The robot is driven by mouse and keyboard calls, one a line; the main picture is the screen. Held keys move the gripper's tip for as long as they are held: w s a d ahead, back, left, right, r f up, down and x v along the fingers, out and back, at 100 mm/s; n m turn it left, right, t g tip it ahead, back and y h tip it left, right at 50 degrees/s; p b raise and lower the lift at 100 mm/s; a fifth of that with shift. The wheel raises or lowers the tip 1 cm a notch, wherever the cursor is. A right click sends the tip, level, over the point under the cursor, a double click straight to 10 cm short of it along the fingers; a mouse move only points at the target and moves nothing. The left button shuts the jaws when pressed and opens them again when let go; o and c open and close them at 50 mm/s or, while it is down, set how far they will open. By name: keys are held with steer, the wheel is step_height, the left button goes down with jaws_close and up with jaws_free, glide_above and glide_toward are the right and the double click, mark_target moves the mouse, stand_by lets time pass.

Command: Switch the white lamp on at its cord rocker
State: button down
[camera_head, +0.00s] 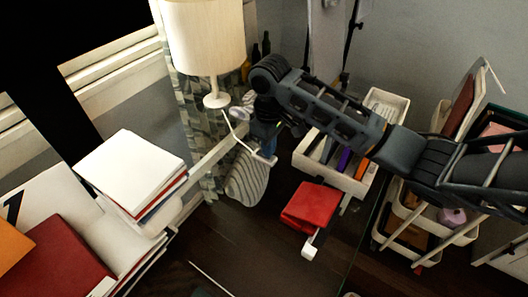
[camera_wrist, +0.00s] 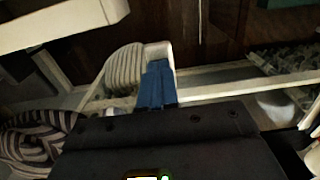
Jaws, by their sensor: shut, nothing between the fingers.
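The white lamp (camera_head: 207,40) with a cream shade stands at the upper left of the head view. Its white cord (camera_head: 234,132) runs from the base down to the right. A small white piece at the cord's end, seemingly the rocker (camera_head: 268,160), sits just below my gripper (camera_head: 266,149). In the wrist view my blue fingers (camera_wrist: 157,66) are together and empty. Their tips overlap a white piece, seemingly the rocker (camera_wrist: 158,49); I cannot tell if they touch. The rocker's face is partly hidden, and its setting cannot be seen.
A striped grey cloth item (camera_head: 247,178) lies beside the cord. A pale rail (camera_head: 215,152) runs close by. A red box (camera_head: 311,206) and a white bin (camera_head: 345,180) are to the right. Stacked books (camera_head: 130,165) are at left. Dark floor is open at lower centre.

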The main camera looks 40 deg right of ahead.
steer(key=shift+f, duration=0.15)
step_height(320, 180, up, 5)
steer(key=p, duration=0.5)
steer(key=shift+r+p, duration=0.4)
steer(key=shift+r, duration=0.65)
